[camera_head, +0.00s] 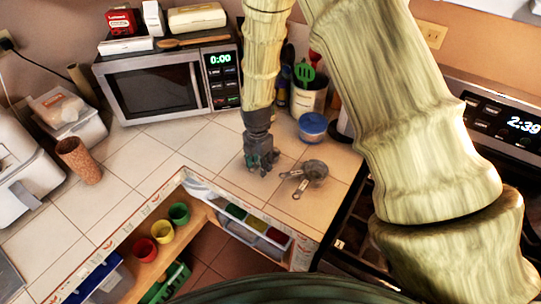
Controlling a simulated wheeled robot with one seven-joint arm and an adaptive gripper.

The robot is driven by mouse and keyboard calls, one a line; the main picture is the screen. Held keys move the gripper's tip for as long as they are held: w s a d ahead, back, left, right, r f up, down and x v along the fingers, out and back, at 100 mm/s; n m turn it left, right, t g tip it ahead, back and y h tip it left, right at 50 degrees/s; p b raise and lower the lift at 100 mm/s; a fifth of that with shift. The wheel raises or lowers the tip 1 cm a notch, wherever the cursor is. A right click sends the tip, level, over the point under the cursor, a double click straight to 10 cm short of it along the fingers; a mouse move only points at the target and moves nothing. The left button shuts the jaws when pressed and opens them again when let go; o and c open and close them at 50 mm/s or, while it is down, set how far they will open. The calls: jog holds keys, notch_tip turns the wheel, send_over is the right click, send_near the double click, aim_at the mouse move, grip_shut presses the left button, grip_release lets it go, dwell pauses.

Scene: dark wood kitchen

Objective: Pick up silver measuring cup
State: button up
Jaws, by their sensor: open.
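A silver measuring cup (315,171) lies on the white tiled counter, right of the picture's centre. Its short handles point left and down, and it looks like a set of nested cups. My gripper (262,168) points down, just to the left of the cup and apart from it. The gripper is open with nothing visible between its fingers. Its exact height over the counter is hard to tell.
A blue-lidded container (312,126) stands just behind the cup. A utensil crock (308,98) and a microwave (165,82) stand at the back. A cork-coloured cylinder (79,160) is at left. The stove (500,125) is at right. Tiles left of my gripper are clear.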

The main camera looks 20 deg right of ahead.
jog(key=shift+f, duration=0.15)
jog(key=shift+c, duration=0.4)
grip_shut()
